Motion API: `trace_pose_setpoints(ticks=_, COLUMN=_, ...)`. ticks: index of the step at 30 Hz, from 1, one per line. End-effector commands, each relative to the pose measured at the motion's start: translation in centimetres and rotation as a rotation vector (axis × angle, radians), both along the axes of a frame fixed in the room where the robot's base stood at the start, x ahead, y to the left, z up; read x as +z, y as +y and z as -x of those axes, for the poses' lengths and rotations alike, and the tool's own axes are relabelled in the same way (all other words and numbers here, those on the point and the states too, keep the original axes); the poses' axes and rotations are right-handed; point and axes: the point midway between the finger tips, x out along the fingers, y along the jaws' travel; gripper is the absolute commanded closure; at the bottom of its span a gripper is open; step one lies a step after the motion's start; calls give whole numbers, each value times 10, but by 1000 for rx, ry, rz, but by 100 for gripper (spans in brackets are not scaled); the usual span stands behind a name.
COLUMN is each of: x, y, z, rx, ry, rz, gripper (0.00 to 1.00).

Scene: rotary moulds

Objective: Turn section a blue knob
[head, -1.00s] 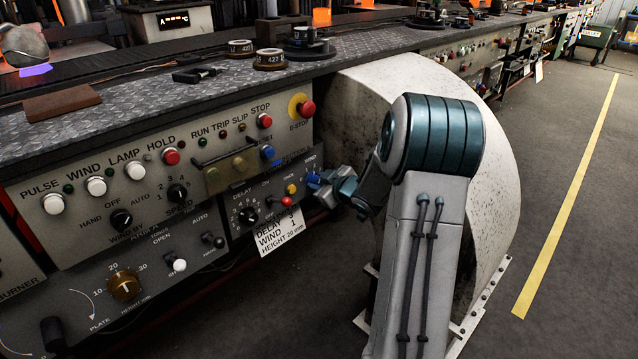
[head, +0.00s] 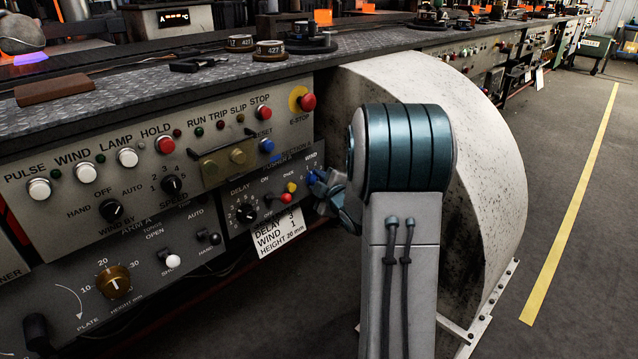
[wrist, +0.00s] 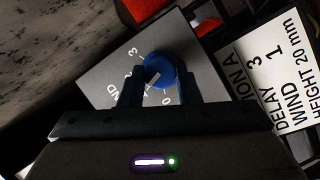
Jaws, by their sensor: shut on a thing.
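The blue knob (wrist: 160,71) sits on a small grey panel marked WIND with a number scale around it. In the wrist view my gripper (wrist: 160,84) has one finger on each side of the knob and is shut on it. The knob's pale pointer line shows, angled to the lower left. In the head view the blue knob (head: 312,178) is at the right end of the lower panel, partly covered by my gripper (head: 322,184). My arm reaches it from the right.
A white card (head: 280,232) reading DELAY 3, WIND 1, HEIGHT 20 mm hangs below the panel. A large pale curved guard (head: 490,170) stands behind my arm. Open floor lies right.

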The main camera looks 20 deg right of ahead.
Motion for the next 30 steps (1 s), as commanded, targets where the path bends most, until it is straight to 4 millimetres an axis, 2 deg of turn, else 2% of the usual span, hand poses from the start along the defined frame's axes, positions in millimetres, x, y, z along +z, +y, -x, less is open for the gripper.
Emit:
trace_pose_setpoints(ticks=9, x=-2, y=1, z=0, rx=1, ry=-31, rz=92, gripper=93)
trace_pose_setpoints(ticks=23, x=-2, y=1, z=0, rx=1, ry=-36, rz=105, gripper=93)
trace_pose_setpoints(ticks=24, x=-2, y=1, z=0, rx=1, ry=-36, rz=105, gripper=62)
trace_pose_setpoints(ticks=25, x=-2, y=1, z=0, rx=1, ry=-36, rz=105, gripper=54)
trace_pose_setpoints(ticks=26, x=-2, y=1, z=0, rx=1, ry=-36, rz=105, gripper=48)
trace_pose_setpoints(ticks=30, x=-2, y=1, z=0, rx=1, ry=-36, rz=105, gripper=48)
